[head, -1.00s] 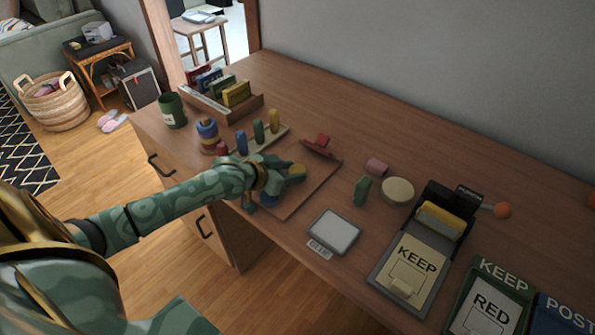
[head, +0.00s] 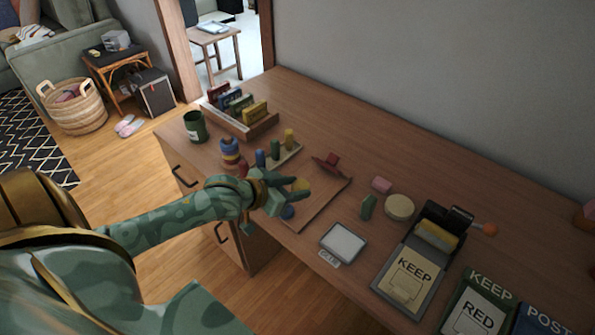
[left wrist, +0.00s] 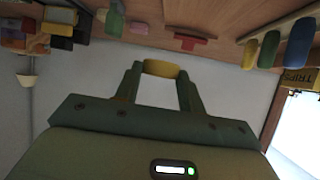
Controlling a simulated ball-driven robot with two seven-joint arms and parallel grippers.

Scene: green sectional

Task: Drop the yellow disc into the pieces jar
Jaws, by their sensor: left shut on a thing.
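The yellow disc (head: 300,185) is between the fingertips of my left gripper (head: 294,188), over the wooden tray (head: 322,208). In the left wrist view the disc (left wrist: 161,69) spans the gap between both fingers, so the gripper (left wrist: 160,75) is shut on it. A dark green jar with a pale label (head: 195,127) stands at the desk's far left corner; it appears to be the pieces jar. The label is too small to read, and the inside is dark. The gripper is to the right of and nearer than the jar. My right gripper is not in view.
A ringed stack (head: 230,152) and a pegboard with coloured pegs (head: 284,158) stand between gripper and jar.

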